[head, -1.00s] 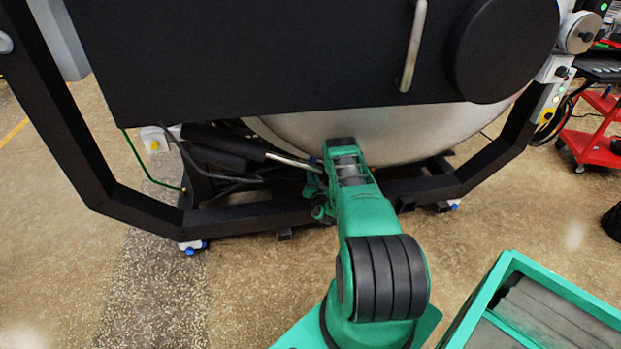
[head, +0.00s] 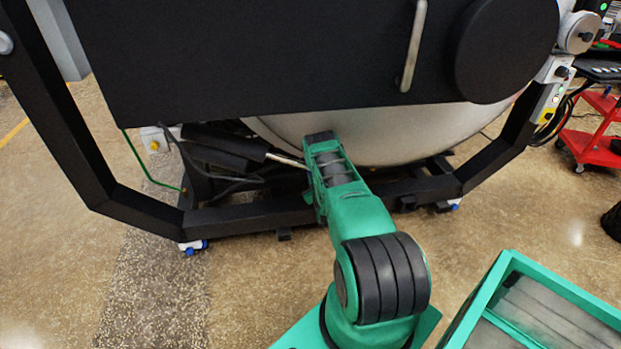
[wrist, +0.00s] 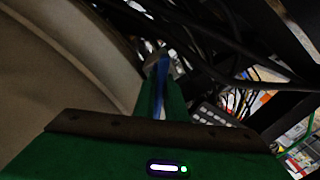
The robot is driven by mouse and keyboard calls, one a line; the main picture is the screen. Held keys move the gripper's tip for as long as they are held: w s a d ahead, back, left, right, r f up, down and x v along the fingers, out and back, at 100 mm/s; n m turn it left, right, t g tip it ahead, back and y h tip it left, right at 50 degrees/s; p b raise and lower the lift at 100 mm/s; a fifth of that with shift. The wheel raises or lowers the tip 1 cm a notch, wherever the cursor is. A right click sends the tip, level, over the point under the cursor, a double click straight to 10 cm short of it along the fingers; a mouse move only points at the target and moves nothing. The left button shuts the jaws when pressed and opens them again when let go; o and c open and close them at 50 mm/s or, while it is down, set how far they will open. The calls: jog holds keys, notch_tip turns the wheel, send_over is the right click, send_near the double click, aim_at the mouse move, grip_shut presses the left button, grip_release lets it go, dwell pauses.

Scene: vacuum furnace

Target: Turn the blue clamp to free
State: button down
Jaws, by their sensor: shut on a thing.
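In the wrist view the blue clamp (wrist: 162,68) shows as a narrow blue strip at the tip of my gripper (wrist: 155,95). The green fingers are shut on it. The clamp's far end and its mount are dark and hard to make out. In the head view my green arm reaches to the underside of the furnace, and its own wrist hides both the fingers and the clamp.
The rounded metal furnace vessel (head: 385,135) is close beside my wrist; it fills the left of the wrist view. A black cylinder with a silver rod (head: 225,148) and dark cables lie to the left. The black frame beam (head: 250,216) runs below. Open floor lies in front.

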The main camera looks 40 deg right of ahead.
jog(key=n, duration=0.4)
jog(key=shift+w+n, duration=0.15)
jog(key=shift+n, duration=0.15)
jog(key=shift+a+n, duration=0.1)
jog(key=shift+n, duration=1.5)
jog(key=c, duration=1.8)
grip_release()
jog(key=v, duration=1)
jog(key=shift+s+n, duration=0.3)
jog(key=shift+s, duration=0.1)
jog(key=shift+a, duration=0.1)
